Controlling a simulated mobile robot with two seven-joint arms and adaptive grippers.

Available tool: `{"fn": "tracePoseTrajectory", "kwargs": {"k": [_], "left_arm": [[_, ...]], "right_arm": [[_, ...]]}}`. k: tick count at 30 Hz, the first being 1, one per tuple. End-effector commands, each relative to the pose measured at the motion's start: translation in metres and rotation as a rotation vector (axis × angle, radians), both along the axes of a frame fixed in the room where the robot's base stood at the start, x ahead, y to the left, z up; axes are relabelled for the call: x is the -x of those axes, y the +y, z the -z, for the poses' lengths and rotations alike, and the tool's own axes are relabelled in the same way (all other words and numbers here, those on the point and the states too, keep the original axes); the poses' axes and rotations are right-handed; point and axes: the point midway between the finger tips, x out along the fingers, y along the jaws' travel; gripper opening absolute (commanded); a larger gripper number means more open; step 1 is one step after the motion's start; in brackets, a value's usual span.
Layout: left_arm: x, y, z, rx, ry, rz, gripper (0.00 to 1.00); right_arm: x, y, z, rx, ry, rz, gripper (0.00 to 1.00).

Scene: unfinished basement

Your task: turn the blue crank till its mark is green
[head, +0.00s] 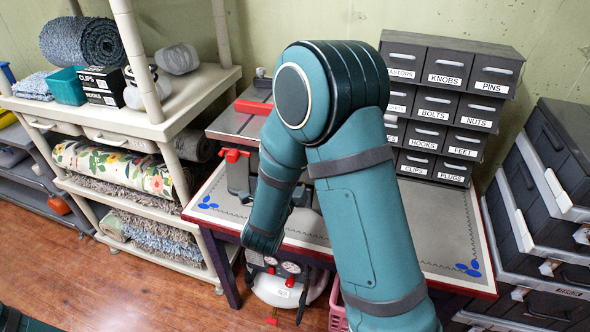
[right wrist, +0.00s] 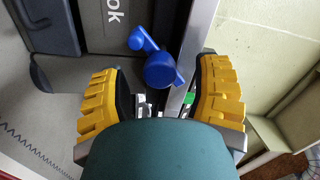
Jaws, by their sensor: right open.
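The blue crank (right wrist: 160,70) shows in the right wrist view, with a round hub, a short arm to the upper left and a blue part to the right. My right gripper (right wrist: 160,88) is open, its two yellow-padded fingers on either side of the crank and apart from it. A small green patch (right wrist: 189,98) shows on the metal below the crank's right side; I cannot tell for sure that it is the crank's mark. In the head view my right arm hides the crank and most of the machine. My left gripper is out of view.
A grey machine with a red part (head: 254,107) stands on the workbench (head: 440,225). Labelled drawers (head: 445,67) stand at the bench's back. A shelf (head: 205,88) with rugs and boxes is at left; dark cases (head: 545,200) are at right. The bench's right front is clear.

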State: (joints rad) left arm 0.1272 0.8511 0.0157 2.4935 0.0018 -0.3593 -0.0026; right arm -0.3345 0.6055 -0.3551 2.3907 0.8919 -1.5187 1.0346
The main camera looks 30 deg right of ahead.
Motion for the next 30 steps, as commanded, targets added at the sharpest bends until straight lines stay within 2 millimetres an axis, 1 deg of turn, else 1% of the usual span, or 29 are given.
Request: {"fn": "tracePoseTrajectory", "kwargs": {"k": [1,9,15,21,30], "left_arm": [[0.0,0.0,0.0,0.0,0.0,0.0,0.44],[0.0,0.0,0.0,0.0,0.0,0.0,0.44],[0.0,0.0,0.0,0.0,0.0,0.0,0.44],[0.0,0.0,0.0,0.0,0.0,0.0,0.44],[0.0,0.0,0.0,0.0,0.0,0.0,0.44]], "right_arm": [[0.006,0.008,0.0,-0.001,0.002,-0.004,0.63],[0.042,0.049,-0.003,-0.001,0.002,-0.005,0.63],[0.061,0.07,-0.005,0.001,0.001,-0.003,0.63],[0.068,0.077,-0.005,0.001,0.001,0.001,0.63],[0.068,0.077,-0.005,0.001,0.001,0.001,0.63]]}}
